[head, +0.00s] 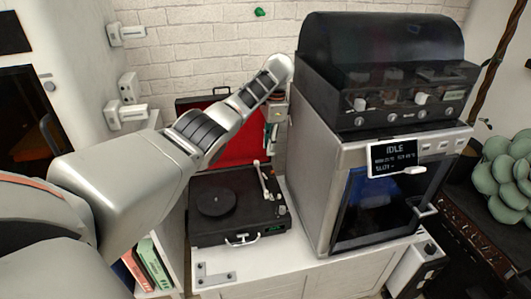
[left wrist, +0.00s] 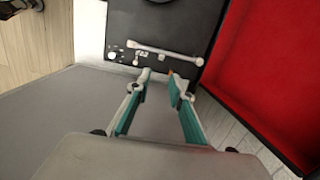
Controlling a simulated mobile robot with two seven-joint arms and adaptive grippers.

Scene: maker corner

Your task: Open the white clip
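A dark record player (head: 215,208) with a red-lined lid (head: 222,130) stands open on the white cabinet. Its pale tonearm (head: 266,182) lies along the right side. The tonearm (left wrist: 165,53) also shows in the left wrist view, just beyond my fingertips. Small white parts (left wrist: 135,45) sit near one end of it; I cannot tell which of them is the white clip. My left gripper (head: 267,156) points down over the player's back right corner. In the left wrist view, my left gripper (left wrist: 159,74) has its teal-padded fingers apart, with nothing held between them. My right gripper is out of view.
A large grey machine (head: 315,165) with an "IDLE" display stands close to the right of my left gripper. White fittings (head: 128,115) are on the wall at left. A metal bracket (head: 215,275) lies at the cabinet's front. A green plant (head: 505,175) is at far right.

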